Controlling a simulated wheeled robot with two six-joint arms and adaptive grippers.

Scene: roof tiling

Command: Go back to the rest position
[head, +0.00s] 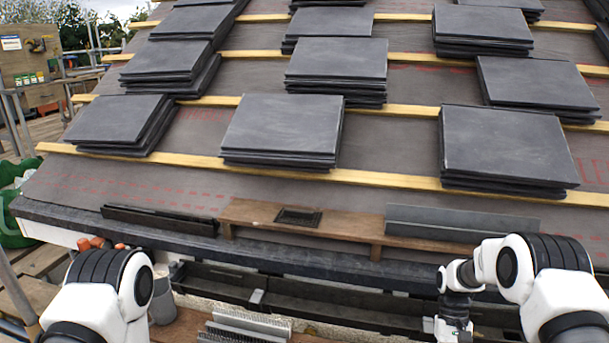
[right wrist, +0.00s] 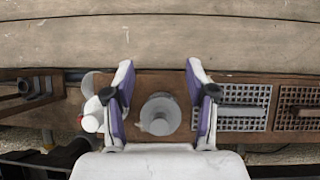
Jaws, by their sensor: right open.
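My right gripper (right wrist: 160,68) is open in the right wrist view, with its two purple-padded fingers spread apart. A grey round object (right wrist: 160,110) shows between the fingers on a brown board; they do not look shut on it, and the height between them is hard to tell. In the head view my right arm (head: 520,270) reaches in from the lower right and bends down at the eaves; its fingers cannot be made out there. My left arm (head: 100,285) stands at the lower left, and its gripper is out of the picture.
Stacks of dark slates (head: 282,128) lie across the battened roof (head: 150,184). A wooden plank (head: 345,226) with a small dark vent stands along the eaves above the gutter (head: 330,294). A white bottle (right wrist: 92,118) and grilles (right wrist: 245,106) flank the right gripper.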

